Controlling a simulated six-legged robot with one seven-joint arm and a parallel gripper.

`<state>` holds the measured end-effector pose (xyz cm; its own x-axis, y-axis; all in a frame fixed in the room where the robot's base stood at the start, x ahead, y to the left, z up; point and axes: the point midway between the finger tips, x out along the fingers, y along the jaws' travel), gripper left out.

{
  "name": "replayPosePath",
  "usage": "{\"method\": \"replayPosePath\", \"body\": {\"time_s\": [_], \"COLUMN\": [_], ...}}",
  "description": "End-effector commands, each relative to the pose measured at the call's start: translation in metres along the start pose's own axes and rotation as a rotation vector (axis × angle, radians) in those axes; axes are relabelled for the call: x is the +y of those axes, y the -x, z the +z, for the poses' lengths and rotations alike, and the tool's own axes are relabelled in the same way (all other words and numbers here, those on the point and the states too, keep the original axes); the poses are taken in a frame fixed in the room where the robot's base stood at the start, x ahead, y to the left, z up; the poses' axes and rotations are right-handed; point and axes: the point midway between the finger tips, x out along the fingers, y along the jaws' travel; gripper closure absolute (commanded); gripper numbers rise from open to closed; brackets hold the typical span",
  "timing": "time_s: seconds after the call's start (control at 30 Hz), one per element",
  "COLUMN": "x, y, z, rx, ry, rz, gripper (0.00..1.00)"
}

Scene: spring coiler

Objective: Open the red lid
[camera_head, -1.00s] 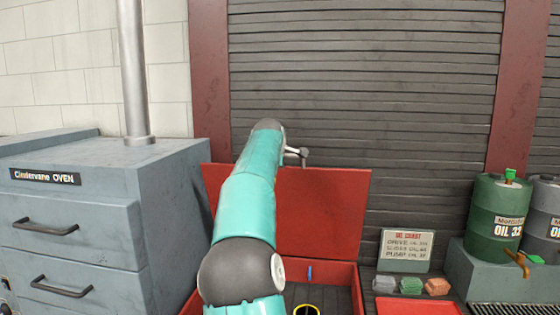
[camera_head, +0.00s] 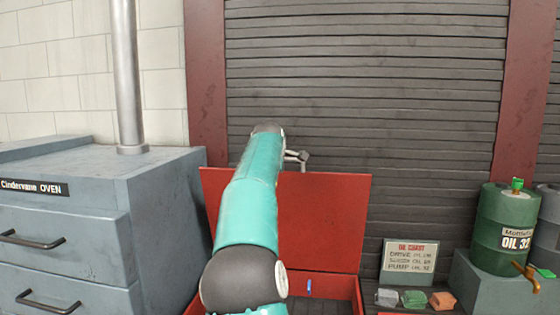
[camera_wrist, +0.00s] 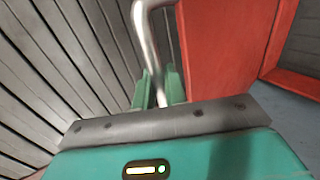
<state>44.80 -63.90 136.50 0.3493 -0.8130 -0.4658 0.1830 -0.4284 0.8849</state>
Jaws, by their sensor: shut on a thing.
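The red lid (camera_head: 318,215) stands raised, close to upright, at the back of a red box (camera_head: 335,303), in front of the shutter. A bent metal handle (camera_head: 297,157) shows at the lid's top edge, and it also shows in the wrist view (camera_wrist: 147,35). My gripper (camera_wrist: 158,86) has its green fingers shut on this handle. The lid's red panel (camera_wrist: 222,50) is right of the fingers in the wrist view. In the head view my arm hides the gripper and part of the lid.
A grey oven (camera_head: 150,210) stands left of the box. A sign (camera_head: 409,262), small coloured blocks (camera_head: 413,299) and a green oil barrel (camera_head: 502,228) are at right. The grey slatted shutter (camera_head: 370,90) rises behind the lid. A small blue part (camera_head: 309,286) shows inside the box.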

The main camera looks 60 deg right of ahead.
Motion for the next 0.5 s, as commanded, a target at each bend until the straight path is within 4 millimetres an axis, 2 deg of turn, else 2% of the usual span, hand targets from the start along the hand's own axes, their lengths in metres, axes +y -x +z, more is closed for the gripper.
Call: {"method": "replayPosePath", "body": {"time_s": [0.1,0.13,0.2,0.23,0.5], "x": [0.0007,0.0007,0.0009,0.0009,0.0015], "y": [0.0003,0.0002,-0.0002,-0.0005,-0.0018], "z": [-0.0014,-0.0014,-0.0012,-0.0011,-0.0003], "rx": [0.003,0.003,0.002,0.002,0.001], "ry": [0.000,0.000,0.000,0.000,0.000], "rz": [0.001,0.001,0.001,0.001,0.000], "gripper": [1.00,0.86,0.72,0.70,0.70]}}
